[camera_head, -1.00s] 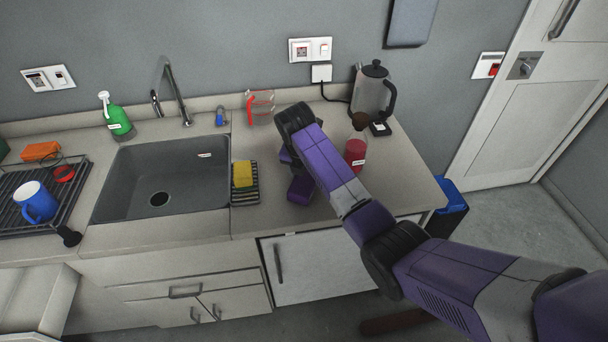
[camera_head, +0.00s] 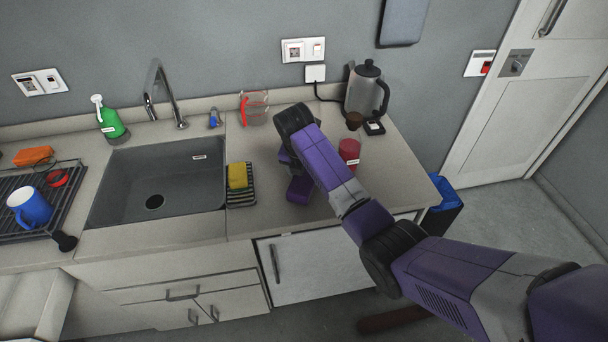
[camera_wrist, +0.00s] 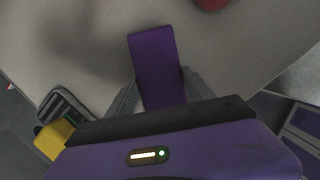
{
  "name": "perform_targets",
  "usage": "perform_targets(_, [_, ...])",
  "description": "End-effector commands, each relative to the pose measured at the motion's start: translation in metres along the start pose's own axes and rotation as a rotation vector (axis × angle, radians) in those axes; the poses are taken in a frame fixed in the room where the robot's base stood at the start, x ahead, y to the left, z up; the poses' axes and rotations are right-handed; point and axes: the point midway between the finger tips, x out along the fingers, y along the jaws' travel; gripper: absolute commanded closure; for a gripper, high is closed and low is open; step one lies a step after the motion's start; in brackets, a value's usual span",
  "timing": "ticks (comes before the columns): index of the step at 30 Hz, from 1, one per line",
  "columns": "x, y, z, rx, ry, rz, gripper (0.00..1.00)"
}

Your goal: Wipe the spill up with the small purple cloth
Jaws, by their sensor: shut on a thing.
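In the wrist view, a flat purple cloth (camera_wrist: 152,55) sticks out from between the grey fingers of my gripper (camera_wrist: 160,94). My gripper is shut on the cloth, over the pale counter (camera_wrist: 85,25). In the head view, my arm covers most of the gripper (camera_head: 299,187), which is low over the counter between the sponge and the red jar. I cannot tell whether the cloth touches the counter. No spill can be made out in either view; the arm hides part of the counter.
A yellow sponge (camera_head: 238,176) on a black rack is left of my gripper, beside the sink (camera_head: 160,185). A red jar (camera_head: 349,151), a kettle (camera_head: 365,90) and a small brown cup (camera_head: 354,121) stand to the right. A measuring jug (camera_head: 254,107) stands behind.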

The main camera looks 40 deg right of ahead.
Motion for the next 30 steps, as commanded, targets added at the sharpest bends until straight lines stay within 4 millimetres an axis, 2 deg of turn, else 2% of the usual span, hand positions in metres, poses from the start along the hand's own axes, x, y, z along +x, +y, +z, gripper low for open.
perform_targets(30, [-0.002, 0.015, -0.009, -0.002, 0.000, 0.001, 0.71])
